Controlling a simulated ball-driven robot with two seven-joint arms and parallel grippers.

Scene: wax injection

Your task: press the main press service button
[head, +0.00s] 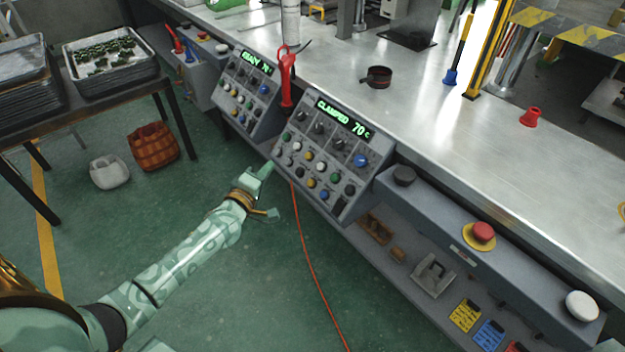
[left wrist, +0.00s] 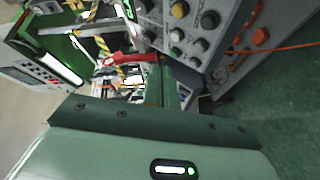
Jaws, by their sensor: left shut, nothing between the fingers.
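A grey control panel (head: 322,150) on the bench front has a green display (head: 344,118) reading CLAMPED 70 C. It carries several knobs and coloured buttons. A second panel (head: 243,92) to its left reads READY. The labels are too small to tell which button is the service button. My left gripper (head: 268,170) is shut and empty, close to the lower left edge of the CLAMPED panel; contact cannot be told. In the left wrist view, the shut fingers (left wrist: 170,88) point toward a panel with knobs and buttons (left wrist: 185,30). My right gripper is out of view.
A red-handled tool (head: 286,78) stands between the panels. An orange cable (head: 305,245) hangs to the floor. A red button (head: 483,233) and a white button (head: 581,306) sit on the bench front. A basket (head: 153,146) stands left; the green floor around my arm is open.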

